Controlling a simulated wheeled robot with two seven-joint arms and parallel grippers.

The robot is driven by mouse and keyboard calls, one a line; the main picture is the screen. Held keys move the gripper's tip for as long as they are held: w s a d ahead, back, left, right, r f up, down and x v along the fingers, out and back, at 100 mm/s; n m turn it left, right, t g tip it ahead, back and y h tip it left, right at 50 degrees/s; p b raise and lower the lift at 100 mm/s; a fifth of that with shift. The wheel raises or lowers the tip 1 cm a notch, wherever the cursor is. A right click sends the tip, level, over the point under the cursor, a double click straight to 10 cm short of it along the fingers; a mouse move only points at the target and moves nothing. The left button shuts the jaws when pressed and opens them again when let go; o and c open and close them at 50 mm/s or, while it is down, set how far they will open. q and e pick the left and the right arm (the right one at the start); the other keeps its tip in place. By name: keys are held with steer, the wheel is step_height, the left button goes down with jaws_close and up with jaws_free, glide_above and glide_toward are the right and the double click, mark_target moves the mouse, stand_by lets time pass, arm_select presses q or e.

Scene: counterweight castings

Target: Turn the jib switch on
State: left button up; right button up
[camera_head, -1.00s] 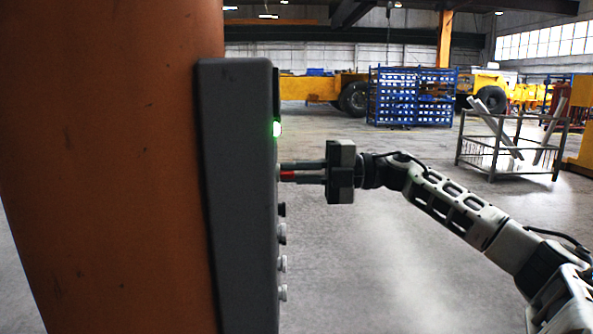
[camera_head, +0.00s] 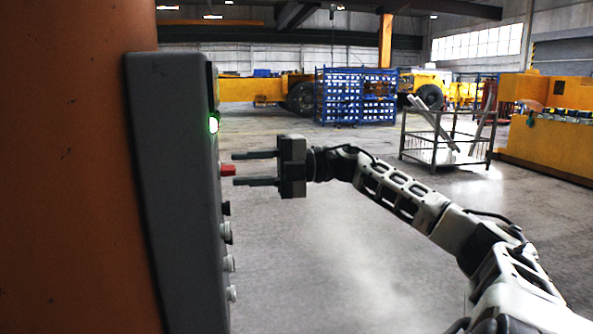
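A grey control box (camera_head: 172,190) is mounted on an orange column at the left, seen nearly edge-on. A red switch knob (camera_head: 228,170) sticks out of its right face, below a lit green lamp (camera_head: 213,124). My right gripper (camera_head: 254,168) is open and empty. Its two fingers point left at the box, one above and one below the knob's height, with their tips just right of it. They do not close on the knob. The lettering and the switch's setting cannot be read from this angle. My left gripper is out of view.
The orange column (camera_head: 75,160) fills the left side. Below the red knob are a dark knob (camera_head: 226,208) and several pale buttons (camera_head: 226,232). A wire cage (camera_head: 445,140), a blue rack (camera_head: 355,97) and yellow machinery stand far back. The floor between is clear.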

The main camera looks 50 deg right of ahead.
steer(key=b+v, duration=0.4)
steer(key=v, duration=1)
